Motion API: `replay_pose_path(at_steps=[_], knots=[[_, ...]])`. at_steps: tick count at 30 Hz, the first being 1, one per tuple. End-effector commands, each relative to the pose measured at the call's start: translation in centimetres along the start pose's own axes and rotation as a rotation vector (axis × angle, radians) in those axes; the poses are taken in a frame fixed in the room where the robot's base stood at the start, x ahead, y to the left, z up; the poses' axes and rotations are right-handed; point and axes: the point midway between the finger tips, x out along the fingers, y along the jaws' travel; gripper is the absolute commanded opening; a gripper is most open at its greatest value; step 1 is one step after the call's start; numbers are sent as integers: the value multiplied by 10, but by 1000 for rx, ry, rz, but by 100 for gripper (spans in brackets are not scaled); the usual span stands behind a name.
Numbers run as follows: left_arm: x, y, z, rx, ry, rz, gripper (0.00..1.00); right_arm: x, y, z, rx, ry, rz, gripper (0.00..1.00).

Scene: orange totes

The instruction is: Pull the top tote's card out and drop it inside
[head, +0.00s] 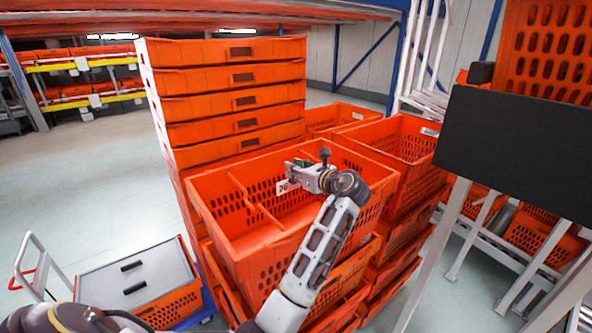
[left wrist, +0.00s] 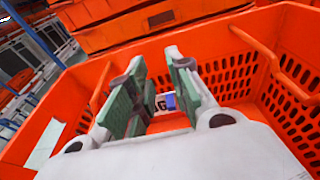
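The top tote (head: 268,246) is an open orange crate with slotted walls and an inner divider, on a stack in front of me. My left gripper (head: 287,178) is over the tote's inside. In the left wrist view its two green-padded fingers (left wrist: 155,62) stand apart with a gap between them. A small white card (head: 283,188) with dark print shows just below the fingertips. In the left wrist view the card (left wrist: 163,102), with a blue patch, shows through the gap, beyond the fingers. I cannot tell whether it hangs free or touches the tote. My right gripper is out of view.
A taller stack of orange totes (head: 235,80) stands directly behind. More tote stacks (head: 400,140) stand close on the right. A dark panel (head: 515,150) is at the far right. A grey-lidded tote (head: 140,275) is low at the left. Open floor (head: 85,190) lies left.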

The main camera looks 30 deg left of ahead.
Motion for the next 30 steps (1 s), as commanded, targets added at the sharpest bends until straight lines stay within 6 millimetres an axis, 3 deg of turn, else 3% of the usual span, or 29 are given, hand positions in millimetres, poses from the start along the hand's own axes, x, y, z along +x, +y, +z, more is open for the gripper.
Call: replay_pose_path(at_steps=[16, 30], knots=[[-5, 0, 0, 0, 1, -1, 35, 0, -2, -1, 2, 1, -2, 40], [-56, 0, -1, 0, 2, -1, 35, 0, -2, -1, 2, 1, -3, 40]])
